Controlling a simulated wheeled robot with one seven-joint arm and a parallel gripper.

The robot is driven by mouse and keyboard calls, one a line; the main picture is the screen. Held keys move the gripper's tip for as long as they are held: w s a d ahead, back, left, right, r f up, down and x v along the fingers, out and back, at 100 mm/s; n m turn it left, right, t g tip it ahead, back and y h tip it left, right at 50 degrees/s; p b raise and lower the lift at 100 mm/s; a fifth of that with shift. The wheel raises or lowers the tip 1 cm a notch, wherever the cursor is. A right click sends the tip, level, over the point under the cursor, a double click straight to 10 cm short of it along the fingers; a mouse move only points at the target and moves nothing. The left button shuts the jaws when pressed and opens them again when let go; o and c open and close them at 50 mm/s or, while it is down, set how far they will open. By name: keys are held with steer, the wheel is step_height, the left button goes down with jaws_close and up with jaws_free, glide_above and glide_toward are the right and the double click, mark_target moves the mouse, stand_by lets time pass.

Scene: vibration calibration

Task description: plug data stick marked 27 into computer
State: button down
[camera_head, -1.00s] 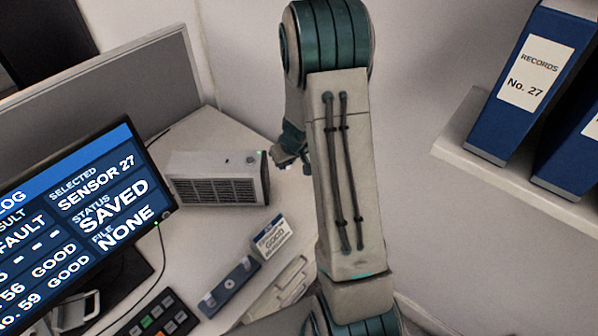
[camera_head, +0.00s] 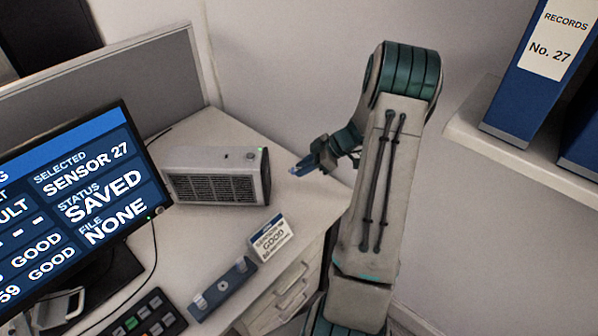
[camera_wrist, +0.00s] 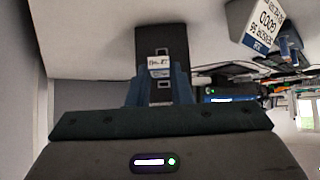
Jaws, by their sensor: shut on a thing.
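The computer (camera_head: 215,175) is a pale box with a grilled side, standing on the desk. Its dark end, with a small green light, faces my gripper (camera_head: 312,168). My gripper is shut on the data stick (camera_wrist: 159,63), whose white label reads No. 27 in the wrist view. The stick's tip points left towards the computer's end, with a gap between them in the head view. In the wrist view a dark block that looks like the computer's end (camera_wrist: 160,36) is straight ahead; the fingers hide part of the stick.
The monitor (camera_head: 75,205) at left reads SENSOR 27, SAVED, FILE NONE. A GOOD card (camera_head: 271,240), a blue-grey holder (camera_head: 223,288) and a keypad (camera_head: 145,318) are on the desk. Blue binders (camera_head: 530,80) stand on a shelf at right. The desk between gripper and card is clear.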

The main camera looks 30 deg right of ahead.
steer(key=shift+a, duration=0.15)
steer(key=shift+w+a+r+p, duration=0.15)
steer(key=shift+w+a+p, duration=0.3)
steer(key=shift+a+p, duration=0.3)
steer(key=shift+w+a+p, duration=0.4)
steer(key=shift+a, duration=0.2)
steer(key=shift+w+a+p, duration=0.35)
steer(key=shift+a+p, duration=0.05)
steer(key=shift+a, duration=0.2)
steer(key=shift+w+a+b, duration=0.15)
steer(key=shift+a+b, duration=0.15)
steer(key=shift+b, duration=0.45)
steer(key=shift+w+a+b, duration=0.3)
steer(key=shift+a+b, duration=0.25)
steer(key=shift+b, duration=2.55)
stand_by(2.1)
